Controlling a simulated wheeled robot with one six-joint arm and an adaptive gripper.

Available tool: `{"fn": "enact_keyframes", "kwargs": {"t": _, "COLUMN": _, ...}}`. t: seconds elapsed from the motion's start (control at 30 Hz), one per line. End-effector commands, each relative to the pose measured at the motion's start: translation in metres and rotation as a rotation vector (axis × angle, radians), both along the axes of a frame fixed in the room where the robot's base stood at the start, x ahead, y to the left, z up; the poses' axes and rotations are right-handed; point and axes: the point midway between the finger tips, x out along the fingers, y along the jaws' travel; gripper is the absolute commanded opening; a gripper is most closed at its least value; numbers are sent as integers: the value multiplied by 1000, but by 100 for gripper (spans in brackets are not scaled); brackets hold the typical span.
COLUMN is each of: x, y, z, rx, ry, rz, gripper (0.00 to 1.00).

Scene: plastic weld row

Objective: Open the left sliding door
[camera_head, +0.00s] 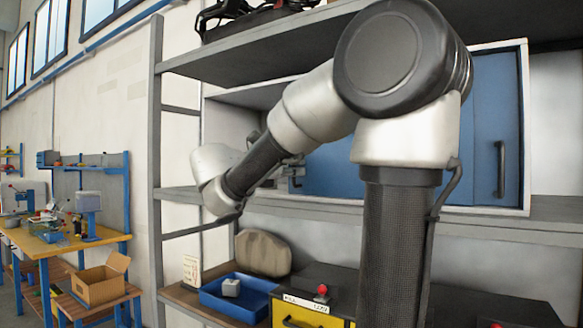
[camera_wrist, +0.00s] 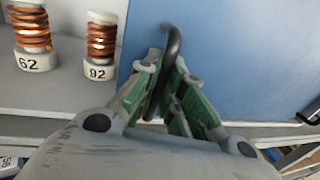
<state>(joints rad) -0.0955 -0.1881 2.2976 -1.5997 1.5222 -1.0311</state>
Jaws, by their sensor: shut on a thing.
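The left sliding door (camera_head: 325,172) is a blue panel in the white-framed cabinet, partly hidden behind my arm in the head view. Its left edge stands away from the cabinet's left side, with an opening beside it. In the wrist view the door (camera_wrist: 235,60) fills the right side. Its dark upright handle (camera_wrist: 173,42) is near the panel's left edge. My gripper (camera_wrist: 163,88) is shut on this handle, one green-padded finger on each side. In the head view my gripper (camera_head: 292,172) is small against the door's left part.
Copper coils on white bases marked 62 (camera_wrist: 32,45) and 92 (camera_wrist: 101,45) stand in the opening left of the door. The right blue door (camera_head: 497,130) has its own dark handle (camera_head: 501,168). A blue tray (camera_head: 233,300) and stone-like block (camera_head: 263,253) lie below the cabinet.

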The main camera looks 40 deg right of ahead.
Motion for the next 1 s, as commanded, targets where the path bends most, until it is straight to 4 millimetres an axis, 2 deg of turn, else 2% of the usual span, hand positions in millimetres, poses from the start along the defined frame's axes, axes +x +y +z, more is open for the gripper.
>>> {"fn": "enact_keyframes", "kwargs": {"t": 0.1, "x": 0, "y": 0, "z": 0, "rx": 0, "ry": 1, "rz": 0, "gripper": 0}}
{"fn": "enact_keyframes", "kwargs": {"t": 0.13, "x": 0, "y": 0, "z": 0, "rx": 0, "ry": 1, "rz": 0, "gripper": 13}}
{"fn": "enact_keyframes", "kwargs": {"t": 0.17, "x": 0, "y": 0, "z": 0, "rx": 0, "ry": 1, "rz": 0, "gripper": 18}}
{"fn": "enact_keyframes", "kwargs": {"t": 0.57, "x": 0, "y": 5, "z": 0, "rx": 0, "ry": 0, "rz": 3, "gripper": 19}}
{"fn": "enact_keyframes", "kwargs": {"t": 0.67, "x": -1, "y": 18, "z": 0, "rx": 0, "ry": 0, "rz": 5, "gripper": 19}}
{"fn": "enact_keyframes", "kwargs": {"t": 1.0, "x": -12, "y": 87, "z": -1, "rx": 1, "ry": 2, "rz": 7, "gripper": 19}}
